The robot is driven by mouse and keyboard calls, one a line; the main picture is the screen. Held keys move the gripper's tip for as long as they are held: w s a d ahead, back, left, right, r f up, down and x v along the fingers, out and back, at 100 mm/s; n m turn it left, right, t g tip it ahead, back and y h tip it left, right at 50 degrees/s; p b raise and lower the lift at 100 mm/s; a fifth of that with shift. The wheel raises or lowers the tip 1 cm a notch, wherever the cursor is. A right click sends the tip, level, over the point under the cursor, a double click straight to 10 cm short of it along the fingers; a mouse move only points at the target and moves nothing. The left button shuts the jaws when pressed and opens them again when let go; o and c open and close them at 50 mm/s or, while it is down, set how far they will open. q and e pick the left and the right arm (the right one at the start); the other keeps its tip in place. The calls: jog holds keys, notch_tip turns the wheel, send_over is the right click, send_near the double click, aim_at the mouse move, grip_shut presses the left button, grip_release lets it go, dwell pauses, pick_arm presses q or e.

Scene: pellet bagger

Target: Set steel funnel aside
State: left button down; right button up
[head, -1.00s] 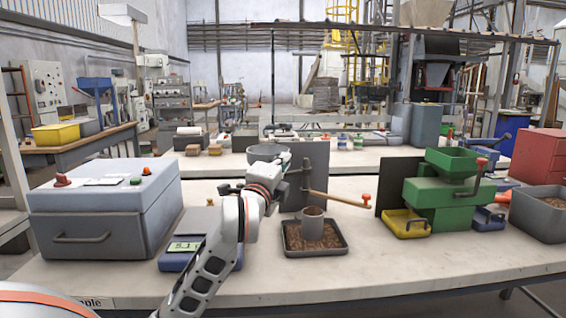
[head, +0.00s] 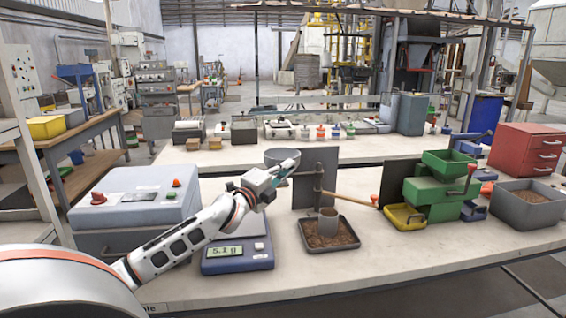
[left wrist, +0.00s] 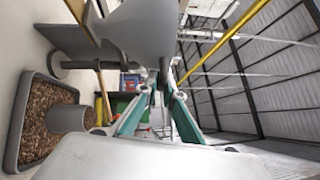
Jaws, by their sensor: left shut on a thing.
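The steel funnel (head: 283,156) is a grey, wide-mouthed bowl shape beside the dark upright plate of the stand. It also shows large and close at the top of the left wrist view (left wrist: 135,22). My left gripper (head: 284,173) is shut on the funnel, just below its bowl in the head view. Its teal fingers (left wrist: 162,88) close at the narrow grey part under the bowl in the left wrist view. The gripper covers the funnel's lower part in the head view. My right gripper is not in view.
The stand (head: 316,170) has a wooden-handled lever (head: 350,198) pointing right. Below it, a dark tray (head: 345,244) of brown pellets holds a grey cup (head: 328,221). A scale (head: 237,259) reads about 5.1 g. A green machine (head: 433,192) stands right.

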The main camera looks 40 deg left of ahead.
pick_arm(q)
jog(key=shift+a+r, duration=0.25)
jog(key=shift+r, duration=0.3)
jog(key=c, duration=2.2)
grip_release()
jog(key=shift+f, duration=0.15)
jog(key=shift+d+f, duration=0.1)
jog(key=shift+f, duration=0.15)
jog(key=shift+s+f, duration=0.15)
jog(key=shift+s, duration=0.15)
jog(key=s, duration=0.7)
jog(key=s+d+f, duration=0.1)
jog(key=s, duration=0.3)
jog(key=shift+f, duration=0.1)
